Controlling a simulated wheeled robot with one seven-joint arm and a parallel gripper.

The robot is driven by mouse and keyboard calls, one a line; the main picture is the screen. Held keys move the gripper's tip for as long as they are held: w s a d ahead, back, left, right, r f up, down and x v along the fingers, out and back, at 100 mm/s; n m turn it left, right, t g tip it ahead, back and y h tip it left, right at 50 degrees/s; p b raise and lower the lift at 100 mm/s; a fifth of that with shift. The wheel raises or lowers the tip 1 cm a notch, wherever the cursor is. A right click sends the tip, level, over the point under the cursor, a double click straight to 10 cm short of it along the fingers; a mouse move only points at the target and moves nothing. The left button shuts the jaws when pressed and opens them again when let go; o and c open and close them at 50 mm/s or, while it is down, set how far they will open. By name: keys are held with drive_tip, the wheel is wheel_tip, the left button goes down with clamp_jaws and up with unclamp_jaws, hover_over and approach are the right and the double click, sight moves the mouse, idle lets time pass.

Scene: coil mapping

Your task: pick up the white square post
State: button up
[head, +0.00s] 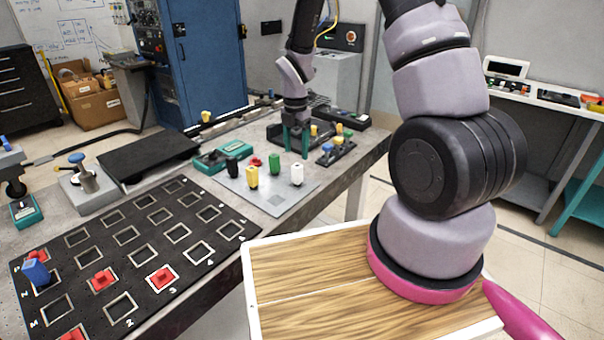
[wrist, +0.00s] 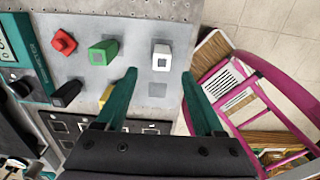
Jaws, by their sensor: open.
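The white square post (head: 297,174) stands upright on a light grey plate (head: 262,198), at the right end of a group of coloured posts. In the wrist view the white post (wrist: 161,57) lies just ahead of the gap between my teal fingertips. My gripper (head: 296,152) is open and empty, pointing down above and behind the post in the head view. In the wrist view my gripper (wrist: 159,75) has one finger on each side of the post's line, with no contact visible.
Green (wrist: 103,52), red (wrist: 63,42), black (wrist: 66,94) and yellow (wrist: 108,97) posts stand nearby; my left finger partly covers the yellow one. A black slotted board (head: 138,250) lies at the front left. The table edge is close on the post's right.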

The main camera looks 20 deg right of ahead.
sight(297, 175)
wheel_tip(297, 175, down, 10)
drive_tip(key=shift+d+f, duration=0.1)
drive_tip(key=shift+f, duration=0.05)
clamp_jaws()
idle(0.4)
